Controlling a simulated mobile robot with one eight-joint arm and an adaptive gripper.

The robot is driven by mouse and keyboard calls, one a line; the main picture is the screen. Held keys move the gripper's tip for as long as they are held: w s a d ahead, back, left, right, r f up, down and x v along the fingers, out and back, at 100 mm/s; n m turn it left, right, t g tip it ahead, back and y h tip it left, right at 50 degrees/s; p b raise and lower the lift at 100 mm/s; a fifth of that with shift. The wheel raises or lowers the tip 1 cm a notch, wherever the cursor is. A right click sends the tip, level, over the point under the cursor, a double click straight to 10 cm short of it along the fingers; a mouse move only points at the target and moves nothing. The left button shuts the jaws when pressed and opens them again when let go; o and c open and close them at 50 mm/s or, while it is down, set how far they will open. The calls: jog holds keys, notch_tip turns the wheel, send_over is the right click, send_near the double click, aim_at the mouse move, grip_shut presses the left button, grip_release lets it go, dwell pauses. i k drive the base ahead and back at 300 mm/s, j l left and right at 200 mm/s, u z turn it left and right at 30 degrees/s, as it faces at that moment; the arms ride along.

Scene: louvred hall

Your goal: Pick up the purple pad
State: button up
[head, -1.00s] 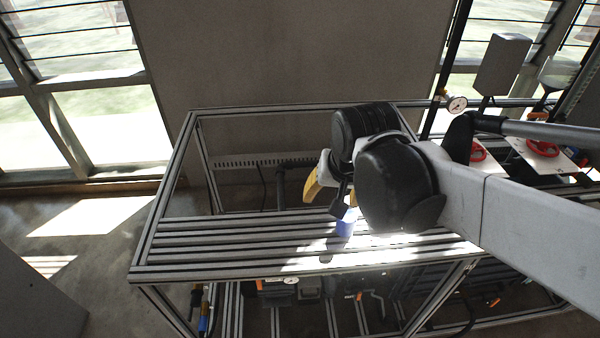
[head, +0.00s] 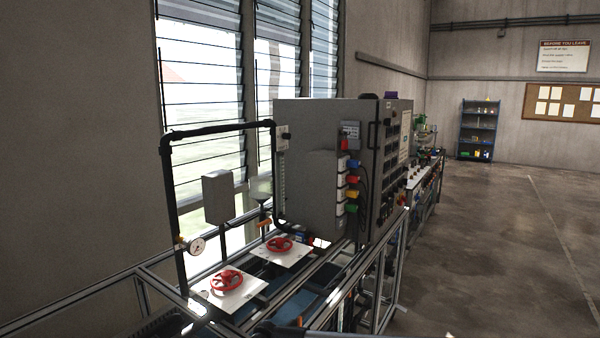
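A small purple item (head: 391,95) shows on top of the tall grey cabinet (head: 322,165), near its back right edge. It is too small to tell whether it is a pad. A low dark item (head: 369,96) sits to its left on the same top. My gripper is not in view, so I cannot see whether it holds anything.
Two red handwheels (head: 226,281) on white plates stand on the metal-frame bench in front of the cabinet. A pressure gauge (head: 196,245) hangs on a black pipe. Open concrete floor (head: 510,250) lies to the right. A blue shelf (head: 478,130) stands far back.

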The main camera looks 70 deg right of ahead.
aim_at(388, 95)
jog(key=z, duration=2.75)
